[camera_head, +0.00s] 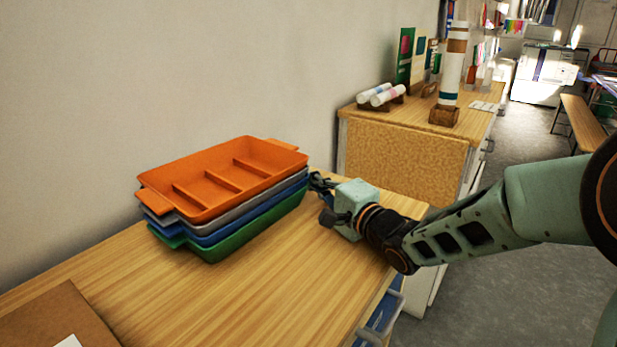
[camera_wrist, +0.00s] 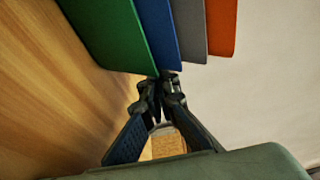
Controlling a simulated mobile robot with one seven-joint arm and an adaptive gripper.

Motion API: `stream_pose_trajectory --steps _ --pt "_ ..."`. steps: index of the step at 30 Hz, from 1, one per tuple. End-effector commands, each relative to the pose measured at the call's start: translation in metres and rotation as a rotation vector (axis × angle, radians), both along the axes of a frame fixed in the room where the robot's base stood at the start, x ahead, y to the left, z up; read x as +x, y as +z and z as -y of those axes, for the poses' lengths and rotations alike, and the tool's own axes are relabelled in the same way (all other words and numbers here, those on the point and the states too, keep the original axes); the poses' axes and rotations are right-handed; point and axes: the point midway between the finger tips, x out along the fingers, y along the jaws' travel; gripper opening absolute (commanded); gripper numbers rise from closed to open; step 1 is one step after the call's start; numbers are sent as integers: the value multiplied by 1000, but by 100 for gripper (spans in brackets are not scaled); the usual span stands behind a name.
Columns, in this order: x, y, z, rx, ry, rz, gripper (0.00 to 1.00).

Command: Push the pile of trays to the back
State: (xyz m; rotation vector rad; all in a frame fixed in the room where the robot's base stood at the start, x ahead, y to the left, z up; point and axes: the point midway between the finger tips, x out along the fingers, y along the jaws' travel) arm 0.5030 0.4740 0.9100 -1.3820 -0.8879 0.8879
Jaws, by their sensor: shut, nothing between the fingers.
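The pile of trays stands on a wooden table (camera_head: 235,305). From top to bottom it has an orange tray (camera_head: 225,175), a grey tray (camera_head: 240,213), a blue tray (camera_head: 225,233) and a green tray (camera_head: 235,238). In the wrist view the tray sides show close up: green (camera_wrist: 105,30), blue (camera_wrist: 159,35), grey (camera_wrist: 190,30) and orange (camera_wrist: 222,28). My gripper (camera_head: 318,183) is shut and empty at the right end of the pile, low over the table. Its fingertips (camera_wrist: 162,82) are right by the pile's edge; I cannot tell whether they touch.
A plain wall (camera_head: 150,80) runs behind the table. A brown board or folder (camera_head: 60,325) lies at the front left. A cork-sided cabinet (camera_head: 400,155) stands beyond, bearing rolls (camera_head: 380,95) and a tall striped tube (camera_head: 453,65).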

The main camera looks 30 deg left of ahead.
Motion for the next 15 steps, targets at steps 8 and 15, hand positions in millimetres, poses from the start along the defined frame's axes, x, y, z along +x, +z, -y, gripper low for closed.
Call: stream_pose_trajectory --steps 8,15 --pt "-23 0 53 -2 -5 1 0" --pt "-39 0 90 0 -4 1 0"
